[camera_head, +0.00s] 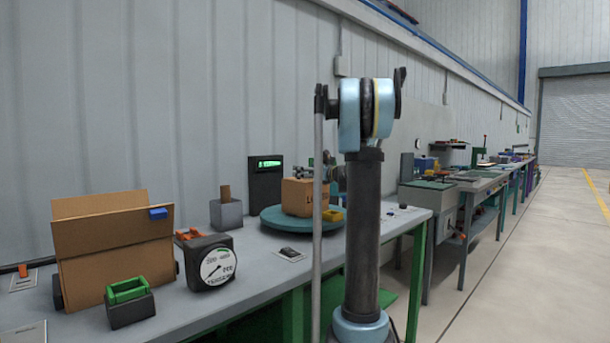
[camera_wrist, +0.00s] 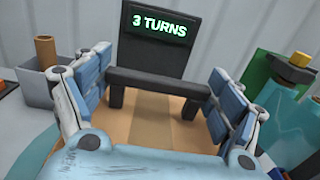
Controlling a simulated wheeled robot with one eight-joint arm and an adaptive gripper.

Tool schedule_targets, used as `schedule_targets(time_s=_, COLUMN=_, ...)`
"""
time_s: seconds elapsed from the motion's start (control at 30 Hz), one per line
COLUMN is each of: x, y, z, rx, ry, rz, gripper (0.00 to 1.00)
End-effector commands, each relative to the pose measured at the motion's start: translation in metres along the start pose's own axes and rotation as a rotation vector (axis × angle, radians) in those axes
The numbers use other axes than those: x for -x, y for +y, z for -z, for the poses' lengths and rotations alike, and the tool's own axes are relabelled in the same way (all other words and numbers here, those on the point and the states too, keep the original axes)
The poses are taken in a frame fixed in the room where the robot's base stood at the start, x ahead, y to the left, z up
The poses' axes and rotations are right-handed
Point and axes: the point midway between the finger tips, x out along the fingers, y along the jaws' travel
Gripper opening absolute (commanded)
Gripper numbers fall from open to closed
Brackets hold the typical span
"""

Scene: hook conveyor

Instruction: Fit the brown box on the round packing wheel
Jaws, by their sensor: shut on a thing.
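The brown box (camera_head: 304,197) shows in the head view at the round teal packing wheel (camera_head: 272,221). I cannot tell whether it rests on the wheel or is held just above it. In the wrist view the top of the box (camera_wrist: 151,135), with a paler strip, lies between the two blue-grey fingers. My arm hides part of the gripper and the wheel's right side in the head view. A sliver of the teal wheel (camera_wrist: 35,160) shows at lower left in the wrist view.
A dark display (camera_wrist: 160,30) reading "3 TURNS" stands behind the wheel. A black bar (camera_wrist: 160,82) crosses near the box's far edge. A grey holder (camera_head: 226,214), dial gauge (camera_head: 217,267) and open carton (camera_head: 112,240) stand to the left.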

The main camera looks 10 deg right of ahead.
Motion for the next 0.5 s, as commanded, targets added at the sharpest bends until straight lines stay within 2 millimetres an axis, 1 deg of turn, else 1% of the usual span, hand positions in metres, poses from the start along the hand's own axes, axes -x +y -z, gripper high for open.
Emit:
schedule_targets(time_s=0.3, x=-0.0002, y=0.0001, z=0.0013, rx=-0.001, ry=-0.001, rz=0.0, gripper=0.19)
schedule_targets(time_s=0.33, x=-0.0002, y=0.0001, z=0.0012, rx=-0.001, ry=-0.001, rz=0.0, gripper=0.93)
schedule_targets(time_s=0.37, x=-0.0002, y=0.0001, z=0.0012, rx=-0.001, ry=-0.001, rz=0.0, gripper=0.99)
schedule_targets(time_s=0.5, x=-0.0002, y=0.0001, z=0.0014, rx=0.0, ry=0.0, rz=0.0, gripper=1.0)
